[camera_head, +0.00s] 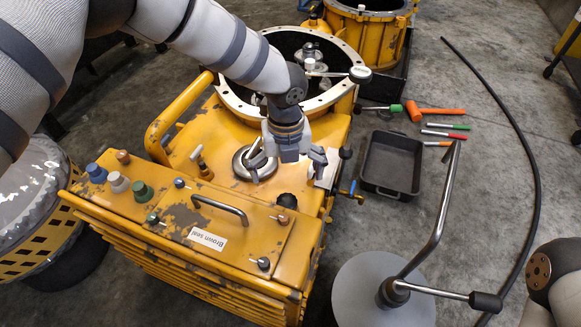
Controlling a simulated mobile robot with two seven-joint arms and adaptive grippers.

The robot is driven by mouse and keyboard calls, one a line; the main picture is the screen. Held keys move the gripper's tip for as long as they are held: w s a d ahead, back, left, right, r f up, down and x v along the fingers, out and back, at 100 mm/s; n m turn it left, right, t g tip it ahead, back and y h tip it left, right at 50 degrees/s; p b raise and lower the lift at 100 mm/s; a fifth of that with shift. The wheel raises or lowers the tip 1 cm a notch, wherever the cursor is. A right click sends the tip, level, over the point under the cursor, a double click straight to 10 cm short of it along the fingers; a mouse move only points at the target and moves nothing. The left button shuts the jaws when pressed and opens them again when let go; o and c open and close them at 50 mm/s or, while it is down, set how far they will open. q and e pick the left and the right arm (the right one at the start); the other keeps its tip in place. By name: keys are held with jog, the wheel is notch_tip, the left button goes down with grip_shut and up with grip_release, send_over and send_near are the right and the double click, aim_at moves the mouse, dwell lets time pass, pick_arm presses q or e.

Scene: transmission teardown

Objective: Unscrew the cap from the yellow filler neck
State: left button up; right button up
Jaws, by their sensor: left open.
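My left gripper (287,166) points down over the top of the yellow housing (205,132), with its fingers spread apart. A round black cap-like knob (287,200) sits on the housing just in front of the gripper. A round silver fitting (254,165) lies under the gripper's left finger, partly covered by it. I cannot make out a separate yellow filler neck; it may be hidden under the gripper or the knob. I see nothing held between the fingers. My right gripper is out of view; only part of my right arm shows at the lower right.
The large open ring flange (232,101) rises behind the gripper. A handle (218,207) and several colored knobs stand in front. To the right are a black tray (391,163), several hand tools, a grey round stool (362,290) with a bent metal bar, and a black hose (513,125).

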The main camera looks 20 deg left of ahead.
aim_at(287, 201)
pick_arm(q)
notch_tip(287, 201, down, 10)
jog(key=b, duration=0.5)
jog(key=shift+s+b, duration=0.1)
jog(key=shift+b, duration=0.3)
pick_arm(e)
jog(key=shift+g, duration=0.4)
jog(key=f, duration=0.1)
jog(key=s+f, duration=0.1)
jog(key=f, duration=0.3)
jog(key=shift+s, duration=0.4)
pick_arm(q)
jog(key=c, duration=2.3)
